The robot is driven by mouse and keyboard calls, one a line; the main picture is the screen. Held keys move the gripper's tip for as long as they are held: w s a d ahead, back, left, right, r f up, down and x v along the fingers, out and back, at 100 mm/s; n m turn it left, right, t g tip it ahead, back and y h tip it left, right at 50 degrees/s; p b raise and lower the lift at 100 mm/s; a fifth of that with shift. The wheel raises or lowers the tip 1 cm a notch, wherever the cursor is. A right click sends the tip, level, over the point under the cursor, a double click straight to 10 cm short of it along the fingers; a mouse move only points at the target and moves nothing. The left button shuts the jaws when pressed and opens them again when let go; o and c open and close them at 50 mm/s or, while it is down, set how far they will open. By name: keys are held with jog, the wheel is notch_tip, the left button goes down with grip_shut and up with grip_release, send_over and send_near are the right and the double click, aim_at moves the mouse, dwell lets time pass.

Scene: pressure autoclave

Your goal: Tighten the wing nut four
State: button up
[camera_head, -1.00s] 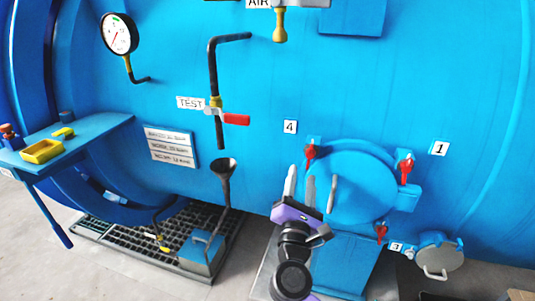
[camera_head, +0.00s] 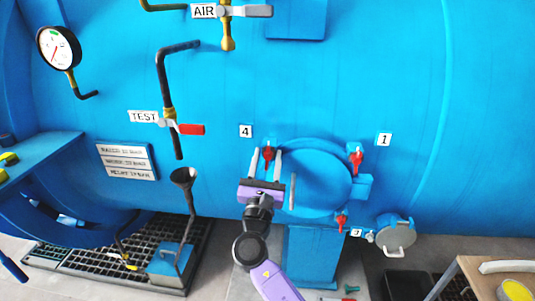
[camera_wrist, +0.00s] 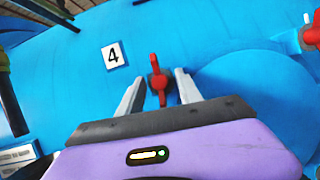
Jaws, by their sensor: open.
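The red wing nut four (camera_head: 268,151) sits at the upper left rim of the round blue door (camera_head: 318,184), just right of the label 4 (camera_head: 246,131). My gripper (camera_head: 265,153) is open in front of it, one finger on each side of the nut. In the wrist view the wing nut (camera_wrist: 158,80) stands upright between the fingertips of my gripper (camera_wrist: 159,76), with a gap on both sides. Whether the fingers reach the nut in depth is hard to tell.
Other red wing nuts are at the door's upper right (camera_head: 356,159) and lower right (camera_head: 342,221). A door handle (camera_head: 293,191) stands close to the right of my gripper. A funnel (camera_head: 184,178) on a pipe and a red-handled TEST valve (camera_head: 190,129) are to the left.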

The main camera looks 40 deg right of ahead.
jog(key=shift+w+d+r, duration=0.1)
jog(key=shift+w+d, duration=0.1)
jog(key=shift+d, duration=0.1)
grip_shut()
